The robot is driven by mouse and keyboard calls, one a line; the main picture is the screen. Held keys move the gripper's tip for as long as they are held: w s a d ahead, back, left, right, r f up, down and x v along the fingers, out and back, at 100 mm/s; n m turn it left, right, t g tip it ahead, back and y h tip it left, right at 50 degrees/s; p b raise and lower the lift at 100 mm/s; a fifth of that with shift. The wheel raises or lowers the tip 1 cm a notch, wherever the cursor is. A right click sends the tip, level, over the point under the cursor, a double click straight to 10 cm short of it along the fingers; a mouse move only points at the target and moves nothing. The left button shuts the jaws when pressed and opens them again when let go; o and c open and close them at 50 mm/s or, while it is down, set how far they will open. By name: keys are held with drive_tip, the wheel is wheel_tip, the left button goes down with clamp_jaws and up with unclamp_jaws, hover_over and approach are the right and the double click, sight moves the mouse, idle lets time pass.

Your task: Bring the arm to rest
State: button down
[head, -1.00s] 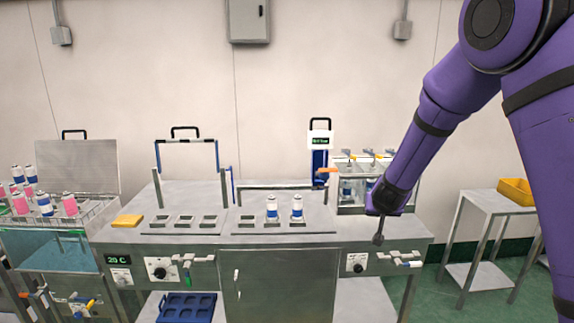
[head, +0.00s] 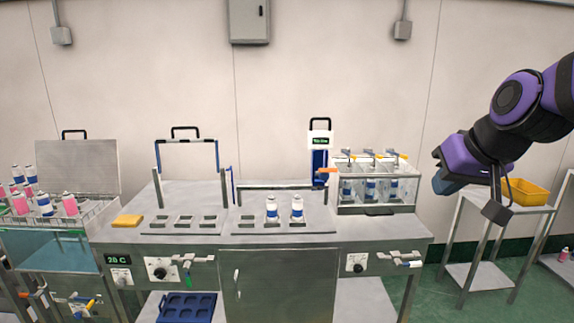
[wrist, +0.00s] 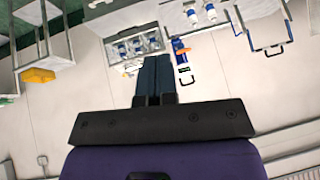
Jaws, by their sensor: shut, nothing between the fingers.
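My gripper (head: 440,184) is at the right in the head view, held up in the air between the steel workbench and the side table. In the wrist view its two dark fingers (wrist: 152,75) lie together, shut with nothing between them. My purple and black arm is folded at the right edge of the head view. The gripper is clear of the bench and touches nothing that I can see.
The steel workbench (head: 285,240) holds two white and blue cans (head: 271,209) and a clear-sided case (head: 375,185) with several cans. A side table (head: 495,203) with a yellow bin (head: 527,192) stands behind my arm. A rack of cans (head: 60,212) is at the far left.

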drive_tip(key=s+d+g+h, duration=0.1)
drive_tip(key=s+d+h, duration=0.1)
drive_tip(key=s, duration=1.3)
drive_tip(key=shift+s+d+r, duration=0.25)
drive_tip(key=shift+s+d, duration=0.1)
drive_tip(key=shift+d, duration=0.3)
drive_tip(key=shift+w, duration=0.1)
